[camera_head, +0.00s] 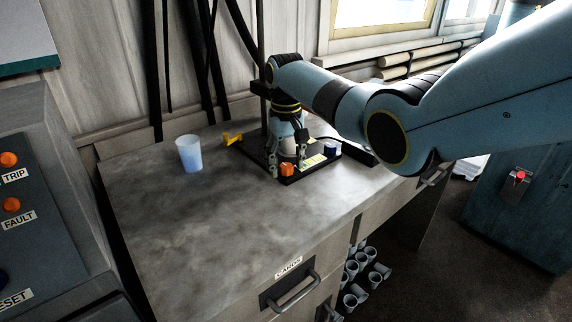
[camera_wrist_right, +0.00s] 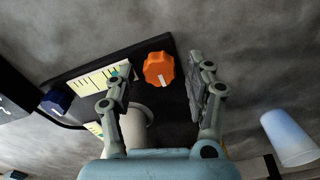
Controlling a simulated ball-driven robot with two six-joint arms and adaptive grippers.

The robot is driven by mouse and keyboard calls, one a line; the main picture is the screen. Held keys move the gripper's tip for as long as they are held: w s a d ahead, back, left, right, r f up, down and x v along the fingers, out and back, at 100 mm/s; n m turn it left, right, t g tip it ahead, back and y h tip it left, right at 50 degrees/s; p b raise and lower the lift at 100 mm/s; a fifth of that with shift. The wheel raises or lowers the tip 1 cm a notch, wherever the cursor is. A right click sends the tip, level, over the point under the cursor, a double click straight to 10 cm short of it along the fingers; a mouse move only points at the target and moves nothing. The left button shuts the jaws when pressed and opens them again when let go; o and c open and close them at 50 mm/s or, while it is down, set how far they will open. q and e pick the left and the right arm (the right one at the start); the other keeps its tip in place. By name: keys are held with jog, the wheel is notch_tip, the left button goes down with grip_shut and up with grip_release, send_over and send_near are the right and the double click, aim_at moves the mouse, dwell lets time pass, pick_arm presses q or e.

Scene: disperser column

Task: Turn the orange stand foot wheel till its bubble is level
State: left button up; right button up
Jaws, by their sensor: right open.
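The orange foot wheel (camera_head: 287,169) sits at the front edge of the black stand base (camera_head: 299,178) on the bench. In the right wrist view the wheel (camera_wrist_right: 159,69) is lobed, with a white mark on its rim. My right gripper (camera_head: 288,170) points down over the base. In its wrist view the gripper (camera_wrist_right: 160,88) is open, one finger on each side of the wheel, and I see no contact. A pale scale card (camera_wrist_right: 92,84) with a small green spot lies beside the wheel, partly behind a finger. I cannot make out a bubble clearly. My left gripper is not in view.
A blue knob (camera_head: 331,148) stands at the base's right corner and a yellow lever (camera_head: 232,139) at its left. A translucent blue cup (camera_head: 189,154) stands on the bench (camera_head: 200,225) further left.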

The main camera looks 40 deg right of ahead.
jog(key=shift+f, duration=0.3)
grip_shut()
jog(key=shift+m, duration=0.3)
